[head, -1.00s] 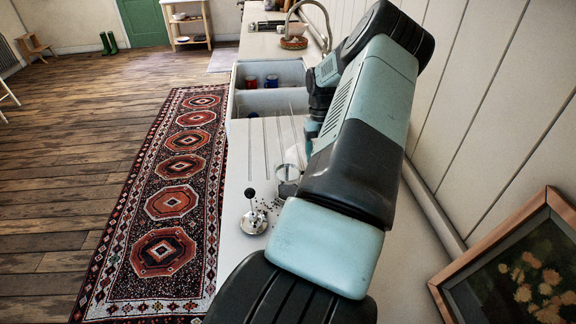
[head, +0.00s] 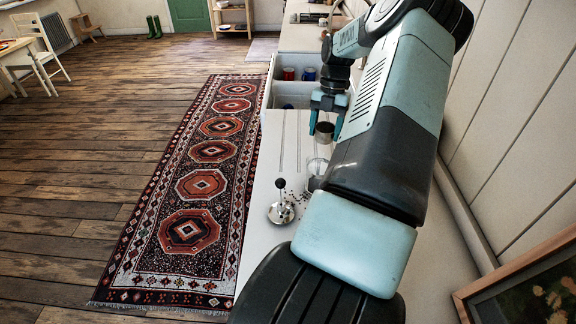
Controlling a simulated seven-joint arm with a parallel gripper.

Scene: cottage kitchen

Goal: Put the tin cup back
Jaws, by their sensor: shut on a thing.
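A small grey metal tin cup (head: 324,133) is held between the teal fingers of my gripper (head: 326,124). The gripper points down and is shut on the cup. The cup is above the white counter, on the near side of the sink (head: 291,88). It looks roughly upright. Part of my gripper and the cup's right side are close to my own arm in this view.
A red cup (head: 289,73) and a blue cup (head: 309,73) are at the sink's far part. A glass vessel (head: 315,170) stands below the tin cup, partly hidden by my arm. A plunger lid (head: 281,211) lies nearer, with dark beans scattered beside it. A framed picture (head: 530,290) is at right.

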